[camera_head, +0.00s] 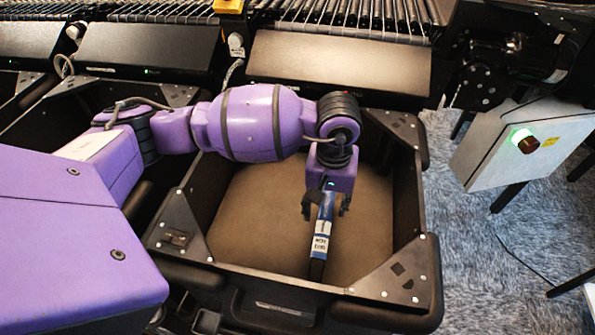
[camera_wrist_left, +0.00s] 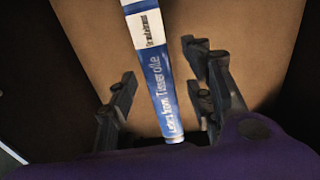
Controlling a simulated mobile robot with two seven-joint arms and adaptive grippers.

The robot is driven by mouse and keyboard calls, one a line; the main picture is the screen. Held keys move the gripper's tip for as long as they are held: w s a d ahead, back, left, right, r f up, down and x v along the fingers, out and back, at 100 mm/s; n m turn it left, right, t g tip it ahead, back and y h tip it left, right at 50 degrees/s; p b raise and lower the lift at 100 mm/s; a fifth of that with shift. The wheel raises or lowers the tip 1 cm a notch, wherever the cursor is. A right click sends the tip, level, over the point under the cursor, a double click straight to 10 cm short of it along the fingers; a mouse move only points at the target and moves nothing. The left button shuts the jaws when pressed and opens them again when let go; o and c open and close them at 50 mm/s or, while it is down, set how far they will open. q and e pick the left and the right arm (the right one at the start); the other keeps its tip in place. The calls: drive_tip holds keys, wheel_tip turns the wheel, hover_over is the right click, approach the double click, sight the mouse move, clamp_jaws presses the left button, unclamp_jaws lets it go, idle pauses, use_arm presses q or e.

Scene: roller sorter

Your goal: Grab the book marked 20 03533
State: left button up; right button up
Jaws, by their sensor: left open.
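A blue book (camera_head: 323,228) with a white label stands spine up in the black crate (camera_head: 418,230), near its front wall. The printing on the label is too small to read surely. In the left wrist view the blue and white spine (camera_wrist_left: 158,80) runs from the top edge down between the fingers. My left gripper (camera_head: 324,206) reaches down into the crate over the far end of the book. Its fingers (camera_wrist_left: 165,105) are open, one on each side of the spine, with gaps visible. My right gripper is not in view.
The crate's brown floor (camera_head: 255,215) is bare around the book. Its walls and corner plates surround my left gripper. A roller conveyor (camera_head: 350,15) runs behind. A grey control box (camera_head: 520,145) with a green light stands at right.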

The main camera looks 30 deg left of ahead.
use_arm(q)
drive_tip(key=shift+s+f, duration=0.15)
drive_tip(key=shift+f, duration=0.75)
drive_tip(key=shift+d+f+p, duration=0.15)
drive_tip(key=shift+f+p, duration=0.25)
drive_tip(key=shift+f, duration=1.95)
clamp_jaws()
